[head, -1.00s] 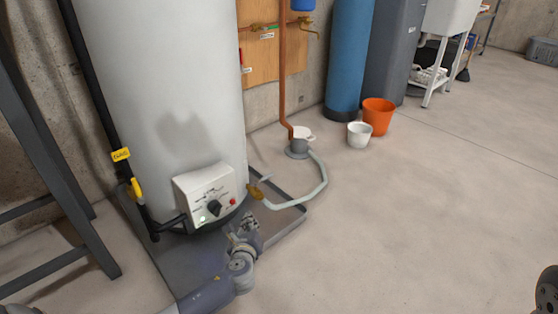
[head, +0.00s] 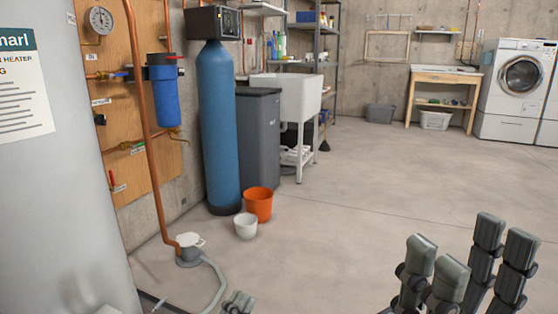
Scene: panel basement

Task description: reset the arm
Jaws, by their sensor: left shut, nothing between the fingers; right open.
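My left gripper (head: 238,302) shows only as a small grey tip at the bottom edge, right of the drain hose by the water heater. Its fingers look shut and nothing is seen between them; the rest of the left arm is out of the picture. My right gripper (head: 469,262) rises into the bottom right corner with its grey padded fingers pointing up. It is open and empty, over bare floor. The rest of the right arm is cut off by the picture's bottom edge.
The white water heater (head: 62,190) stands at the left. Open concrete floor (head: 360,210) fills the middle.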

